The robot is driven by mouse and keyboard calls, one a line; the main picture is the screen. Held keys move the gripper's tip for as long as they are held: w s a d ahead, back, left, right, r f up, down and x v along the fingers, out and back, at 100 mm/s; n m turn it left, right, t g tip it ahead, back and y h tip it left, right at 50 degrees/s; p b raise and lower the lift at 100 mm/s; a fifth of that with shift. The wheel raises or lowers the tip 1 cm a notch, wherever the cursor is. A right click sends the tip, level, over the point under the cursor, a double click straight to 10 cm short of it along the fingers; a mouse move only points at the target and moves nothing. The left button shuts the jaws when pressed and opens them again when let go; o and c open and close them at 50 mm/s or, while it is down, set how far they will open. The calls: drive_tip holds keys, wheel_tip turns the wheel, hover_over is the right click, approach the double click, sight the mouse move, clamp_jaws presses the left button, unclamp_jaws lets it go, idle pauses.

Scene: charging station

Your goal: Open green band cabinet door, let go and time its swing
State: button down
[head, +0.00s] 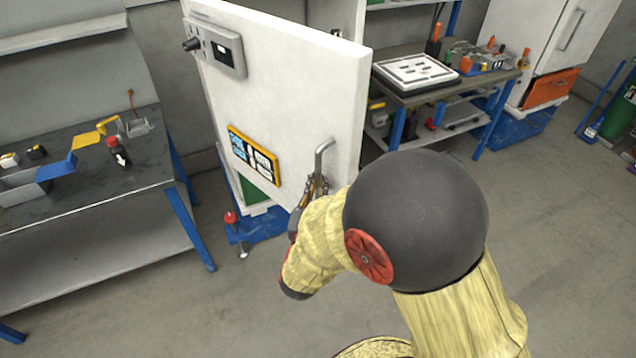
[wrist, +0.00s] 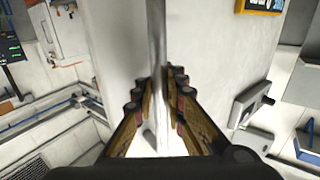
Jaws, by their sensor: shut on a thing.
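The white cabinet door (head: 285,90) stands upright in the middle of the head view. It carries a grey control box and a yellow-framed label panel (head: 254,156). A green patch (head: 258,194) shows low on the door, below that panel. A grey metal bar handle (head: 323,150) is near the door's right edge. My gripper (head: 317,188) is shut on this handle; my arm partly hides it. In the wrist view the handle (wrist: 156,38) runs between the two fingers (wrist: 158,98). How far the door stands open is hard to tell.
A grey workbench (head: 95,205) with small tools stands at the left. A blue base (head: 262,226) lies under the cabinet. A bench with a white tray (head: 415,71) and a white cabinet (head: 545,40) stand behind at right. Open floor (head: 570,220) lies to the right.

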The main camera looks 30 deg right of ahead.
drive_tip(key=shift+s+d+f, duration=0.15)
drive_tip(key=shift+s+f, duration=0.1)
drive_tip(key=c, duration=2.3)
unclamp_jaws()
drive_tip(key=shift+c, duration=0.2)
drive_tip(key=shift+o, duration=1.3)
drive_tip(key=shift+s+r, duration=0.15)
drive_tip(key=shift+o, duration=1.2)
drive_tip(key=shift+r, duration=0.1)
